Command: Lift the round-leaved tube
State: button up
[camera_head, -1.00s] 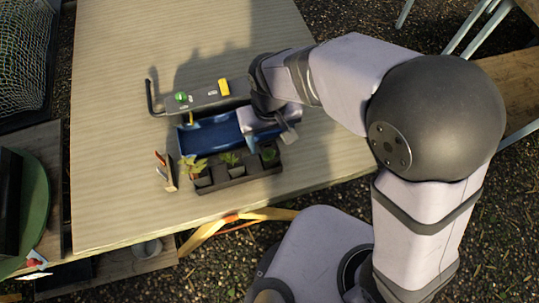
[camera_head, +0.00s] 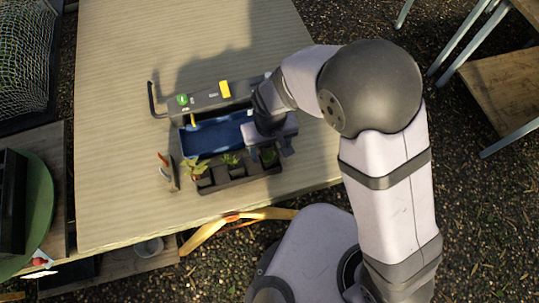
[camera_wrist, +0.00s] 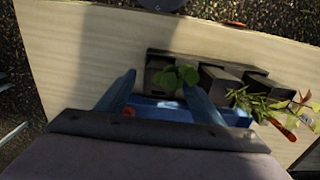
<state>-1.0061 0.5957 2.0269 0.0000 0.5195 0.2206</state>
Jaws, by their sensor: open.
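The round-leaved tube (camera_wrist: 176,76) shows its rounded green leaves in the wrist view, at the end slot of a dark rack (camera_wrist: 203,68). In the head view it is the rightmost plant (camera_head: 268,158) of the rack (camera_head: 238,183). My gripper (camera_wrist: 160,84) is open, one finger to each side, with the leaves just ahead of and between the fingertips. In the head view my gripper (camera_head: 269,150) hangs over the rack's right end. The tube's body is mostly hidden. I cannot tell whether a finger touches it.
A blue tray (camera_head: 212,138) lies behind the rack. A grey bar (camera_head: 205,102) with a yellow block is farther back. A small upright stand (camera_head: 170,175) is at left.

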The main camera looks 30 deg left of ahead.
jog(key=shift+f, duration=0.4)
grip_shut()
jog(key=shift+r, duration=0.1)
notch_tip(320, 180, up, 10)
jog(key=shift+a+b, duration=0.1)
jog(key=shift+b, duration=0.8)
